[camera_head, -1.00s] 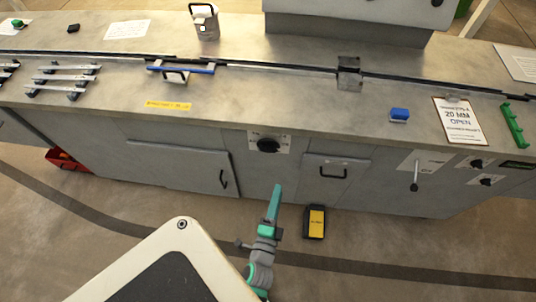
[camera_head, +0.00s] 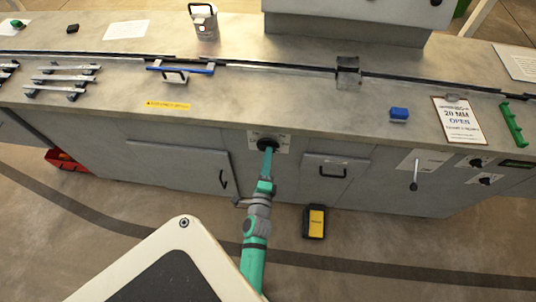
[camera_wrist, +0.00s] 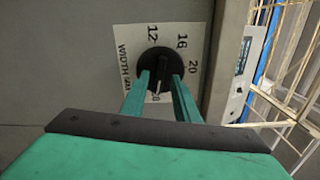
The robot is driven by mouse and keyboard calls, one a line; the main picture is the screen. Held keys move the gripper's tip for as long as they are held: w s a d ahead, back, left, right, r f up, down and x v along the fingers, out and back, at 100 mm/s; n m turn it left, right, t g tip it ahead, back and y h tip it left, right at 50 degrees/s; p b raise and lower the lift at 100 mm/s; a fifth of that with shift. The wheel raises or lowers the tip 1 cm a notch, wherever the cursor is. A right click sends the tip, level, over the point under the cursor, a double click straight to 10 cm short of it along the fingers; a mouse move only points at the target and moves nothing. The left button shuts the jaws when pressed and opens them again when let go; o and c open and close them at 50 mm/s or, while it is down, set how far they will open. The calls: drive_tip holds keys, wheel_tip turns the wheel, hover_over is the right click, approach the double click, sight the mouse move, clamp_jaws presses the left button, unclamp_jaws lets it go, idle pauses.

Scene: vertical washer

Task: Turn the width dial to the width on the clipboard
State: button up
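The width dial (camera_head: 262,141) is a round black knob on a white scale plate on the cabinet front. In the wrist view the dial (camera_wrist: 161,62) has a raised grip bar, and 12, 16 and 20 show on its plate (camera_wrist: 127,45); another marking between my fingers is hard to read. The bar's light mark points roughly down, away from 16 and 20. My gripper (camera_wrist: 161,80) has its green fingers apart, one on each side of the bar, with gaps visible. My gripper (camera_head: 268,152) covers part of the dial in the head view. The clipboard (camera_head: 459,121) reads "20 MM OPEN".
A drawer with a black handle (camera_head: 333,172) is right of the dial, and a cabinet door (camera_head: 180,165) is left. A lever (camera_head: 414,175) and smaller dials (camera_head: 477,162) sit further right. A yellow-black box (camera_head: 315,221) stands on the floor below.

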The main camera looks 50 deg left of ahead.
drive_tip(key=shift+x, duration=0.75)
drive_tip(key=shift+d, duration=0.1)
drive_tip(key=shift+c, duration=0.7)
clamp_jaws()
drive_tip(key=shift+s, duration=0.15)
